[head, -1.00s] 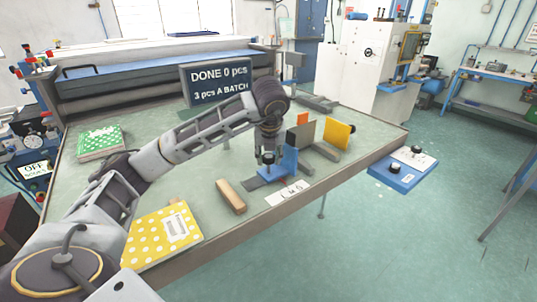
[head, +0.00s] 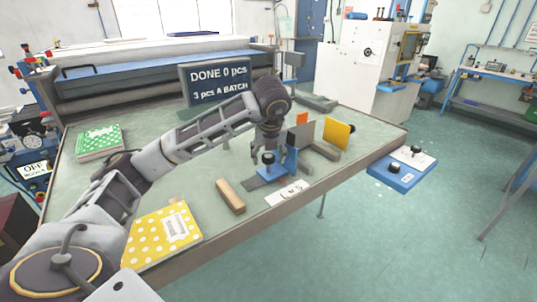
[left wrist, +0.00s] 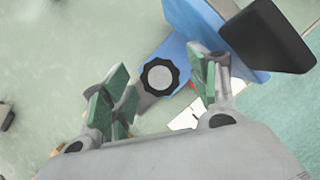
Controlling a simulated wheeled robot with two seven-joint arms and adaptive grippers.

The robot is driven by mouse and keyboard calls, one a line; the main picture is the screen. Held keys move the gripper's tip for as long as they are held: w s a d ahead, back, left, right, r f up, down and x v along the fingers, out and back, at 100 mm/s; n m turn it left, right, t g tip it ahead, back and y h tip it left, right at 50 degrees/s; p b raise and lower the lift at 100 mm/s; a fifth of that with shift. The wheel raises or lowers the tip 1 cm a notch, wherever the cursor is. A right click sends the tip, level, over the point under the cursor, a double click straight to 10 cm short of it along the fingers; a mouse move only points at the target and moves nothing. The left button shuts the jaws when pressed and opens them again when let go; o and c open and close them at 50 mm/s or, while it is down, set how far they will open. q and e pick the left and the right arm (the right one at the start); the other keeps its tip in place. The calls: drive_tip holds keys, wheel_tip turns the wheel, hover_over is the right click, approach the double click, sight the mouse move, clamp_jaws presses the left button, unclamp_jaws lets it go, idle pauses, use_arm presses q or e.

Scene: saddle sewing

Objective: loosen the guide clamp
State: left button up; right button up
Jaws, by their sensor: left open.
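The guide clamp is a black round knob (head: 268,158) on a blue guide (head: 288,160) that stands on the table over a dark metal strip. In the left wrist view the knob (left wrist: 159,77) has a scalloped rim and a grey cap, and it sits on the guide's blue base. My left gripper (head: 268,141) is just above the knob, pointing down. Its green-padded fingers are open, one on each side of the knob in the left wrist view (left wrist: 163,82), with visible gaps and nothing held. My right gripper is not in view.
A tan wooden block (head: 230,196) and a white card (head: 288,193) lie near the guide. Grey and yellow upright plates (head: 338,132) stand to its right. Yellow (head: 165,235) and green (head: 99,142) dotted booklets lie to the left. The sign (head: 216,80) stands behind.

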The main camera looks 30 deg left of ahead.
use_arm(q)
drive_tip(key=shift+r, duration=0.15)
drive_tip(key=v, duration=1.1)
drive_tip(key=shift+r, duration=0.25)
idle(1.1)
drive_tip(key=shift+s+d, duration=0.15)
drive_tip(key=shift+d, duration=0.05)
idle(0.6)
